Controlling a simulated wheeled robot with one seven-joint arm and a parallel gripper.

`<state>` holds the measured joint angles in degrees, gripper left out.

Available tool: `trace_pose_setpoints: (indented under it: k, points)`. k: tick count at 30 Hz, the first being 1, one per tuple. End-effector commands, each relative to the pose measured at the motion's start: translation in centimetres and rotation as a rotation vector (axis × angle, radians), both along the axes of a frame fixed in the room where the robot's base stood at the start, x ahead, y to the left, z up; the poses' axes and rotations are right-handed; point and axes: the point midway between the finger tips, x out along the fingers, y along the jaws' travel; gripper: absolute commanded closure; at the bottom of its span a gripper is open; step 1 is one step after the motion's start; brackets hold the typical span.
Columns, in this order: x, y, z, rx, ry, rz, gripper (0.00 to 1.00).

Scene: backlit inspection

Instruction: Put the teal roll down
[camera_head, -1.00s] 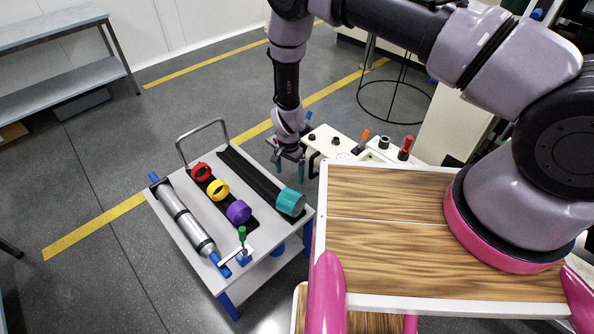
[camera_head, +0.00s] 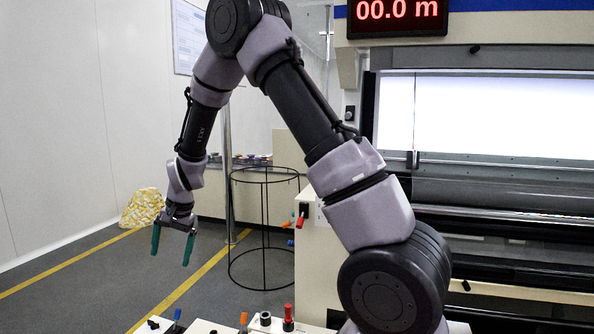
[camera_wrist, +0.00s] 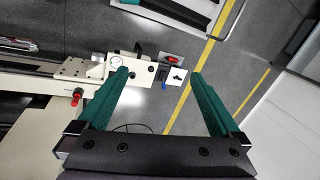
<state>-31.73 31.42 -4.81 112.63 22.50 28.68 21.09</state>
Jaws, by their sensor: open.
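My gripper (camera_head: 171,258) hangs open and empty in the head view, its two green fingers pointing down above the floor area. In the wrist view my gripper (camera_wrist: 159,73) also shows spread fingers with nothing between them. The head view does not show the teal roll. In the wrist view, part of a light cart top (camera_wrist: 207,30) with a black rail (camera_wrist: 175,10) lies at the top edge. A small sliver of teal, probably the teal roll (camera_wrist: 130,2), shows there, cut off by the frame and apart from my fingers.
A cream bench (camera_wrist: 143,72) with small fittings lies below the fingers in the wrist view. A black wire stand (camera_head: 264,228) stands right of my gripper in the head view. A large machine with a bright panel (camera_head: 490,115) fills the right. Open floor lies at left.

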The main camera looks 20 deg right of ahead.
Motion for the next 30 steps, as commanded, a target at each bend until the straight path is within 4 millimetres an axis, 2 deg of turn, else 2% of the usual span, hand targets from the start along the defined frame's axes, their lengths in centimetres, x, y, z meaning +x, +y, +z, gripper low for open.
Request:
trace_pose_setpoints:
  k: [1, 6, 11, 15, 21, 27, 30]
  points:
    - [0.0, -1.7, 3.4, 0.018, -0.029, -0.003, 0.00]
    - [-1.8, -7.4, 12.4, 0.047, -0.112, 0.010, 0.00]
    - [-5.2, -12.8, 19.3, 0.051, -0.197, 0.019, 0.00]
    - [-9.4, -17.2, 23.8, 0.036, -0.276, 0.028, 0.00]
    - [-16.3, -22.4, 27.8, -0.016, -0.387, 0.030, 0.00]
    - [-21.9, -25.4, 29.0, -0.080, -0.464, 0.027, 0.00]
    - [-23.4, -26.1, 29.1, -0.101, -0.484, 0.025, 0.00]
